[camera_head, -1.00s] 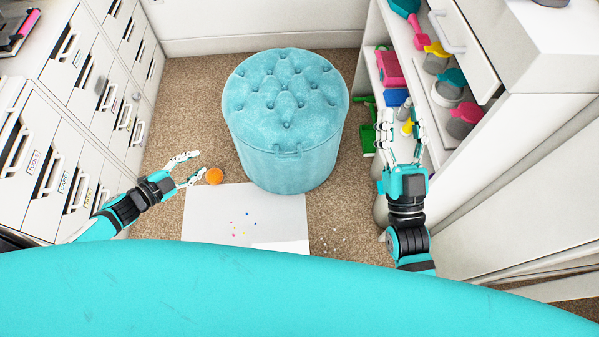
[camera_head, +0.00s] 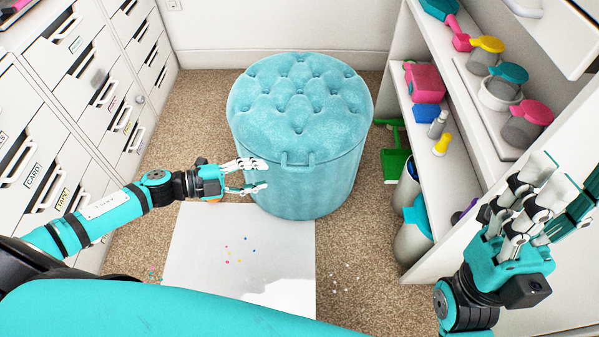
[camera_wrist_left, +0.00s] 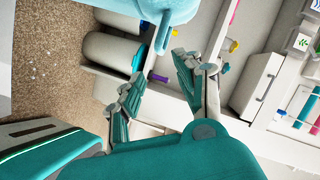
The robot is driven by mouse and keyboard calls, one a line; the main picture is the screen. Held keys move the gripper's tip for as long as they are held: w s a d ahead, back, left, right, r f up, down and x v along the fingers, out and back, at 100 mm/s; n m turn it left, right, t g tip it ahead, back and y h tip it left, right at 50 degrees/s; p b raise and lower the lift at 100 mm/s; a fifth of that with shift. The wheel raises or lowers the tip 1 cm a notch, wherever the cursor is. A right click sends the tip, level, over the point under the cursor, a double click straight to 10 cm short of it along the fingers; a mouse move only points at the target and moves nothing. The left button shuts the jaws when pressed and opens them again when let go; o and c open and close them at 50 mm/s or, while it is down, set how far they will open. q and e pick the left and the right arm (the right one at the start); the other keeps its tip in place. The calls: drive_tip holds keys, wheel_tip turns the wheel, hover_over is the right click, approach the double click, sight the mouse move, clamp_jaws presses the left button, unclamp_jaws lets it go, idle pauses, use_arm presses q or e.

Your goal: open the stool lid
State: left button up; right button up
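The round teal tufted stool (camera_head: 300,175) stands on the carpet at the middle of the head view, its lid (camera_head: 299,100) closed. A small loop handle (camera_head: 298,160) sticks out at the lid's front edge. My left gripper (camera_head: 262,175) is open, its fingertips at the front left of the stool, a little left of the handle. In the left wrist view, the open fingers (camera_wrist_left: 155,82) have the stool's edge and its handle (camera_wrist_left: 162,35) ahead of them, with nothing between the fingers. My right gripper (camera_head: 545,190) is raised at the right, with its fingers spread and empty.
White drawer cabinets (camera_head: 60,120) line the left. A white shelf unit (camera_head: 445,150) with cups, boxes and bottles stands on the right. A white sheet (camera_head: 215,250) with small coloured dots lies on the carpet before the stool. A green dustpan (camera_head: 394,163) is right of the stool.

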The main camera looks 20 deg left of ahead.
sight(292, 171)
use_arm(q)
drive_tip(key=b+x, duration=0.2)
drive_tip(key=x, duration=0.9)
drive_tip(key=shift+f, duration=0.1)
clamp_jaws()
